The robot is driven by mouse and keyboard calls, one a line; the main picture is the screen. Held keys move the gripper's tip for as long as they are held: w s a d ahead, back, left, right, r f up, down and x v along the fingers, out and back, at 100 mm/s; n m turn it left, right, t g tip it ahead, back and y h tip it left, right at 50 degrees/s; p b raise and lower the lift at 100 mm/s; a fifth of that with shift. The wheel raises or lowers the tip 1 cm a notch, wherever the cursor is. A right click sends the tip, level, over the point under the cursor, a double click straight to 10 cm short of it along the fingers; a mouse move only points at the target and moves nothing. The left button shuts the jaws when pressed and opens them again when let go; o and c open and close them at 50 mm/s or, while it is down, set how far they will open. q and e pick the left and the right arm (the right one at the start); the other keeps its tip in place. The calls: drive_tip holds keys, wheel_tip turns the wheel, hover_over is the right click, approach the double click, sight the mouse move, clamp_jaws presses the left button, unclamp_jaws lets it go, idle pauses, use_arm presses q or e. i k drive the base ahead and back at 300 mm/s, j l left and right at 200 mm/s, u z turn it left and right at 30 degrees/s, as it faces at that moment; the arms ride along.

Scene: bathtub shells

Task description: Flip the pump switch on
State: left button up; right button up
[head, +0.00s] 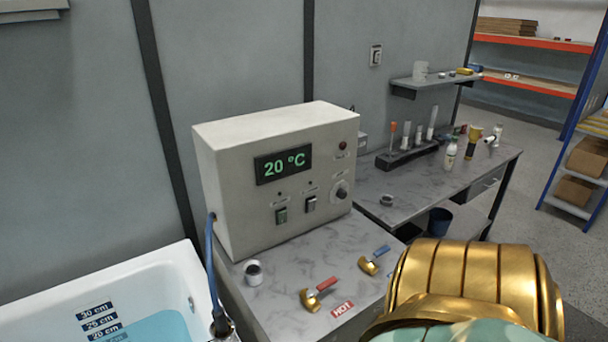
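Below are two rocker switches: a greenish left switch (282,215) and a darker right switch (311,204). Small dark indicator dots sit above them. The labels are too small to read, so I cannot tell which is the pump switch or how either is set. A knob (342,190) and a dark red lamp (343,146) are at the right of the panel.
A blue hose (211,265) runs down beside the bathtub (170,268). A large gold part of mine blocks the lower right.

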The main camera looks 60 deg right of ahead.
sight(282, 218)
drive_tip(key=i+l+z, duration=0.1)
drive_tip(key=z, duration=1.7)
drive_tip(key=i+j, duration=0.05)
drive_tip(key=j, duration=0.05)
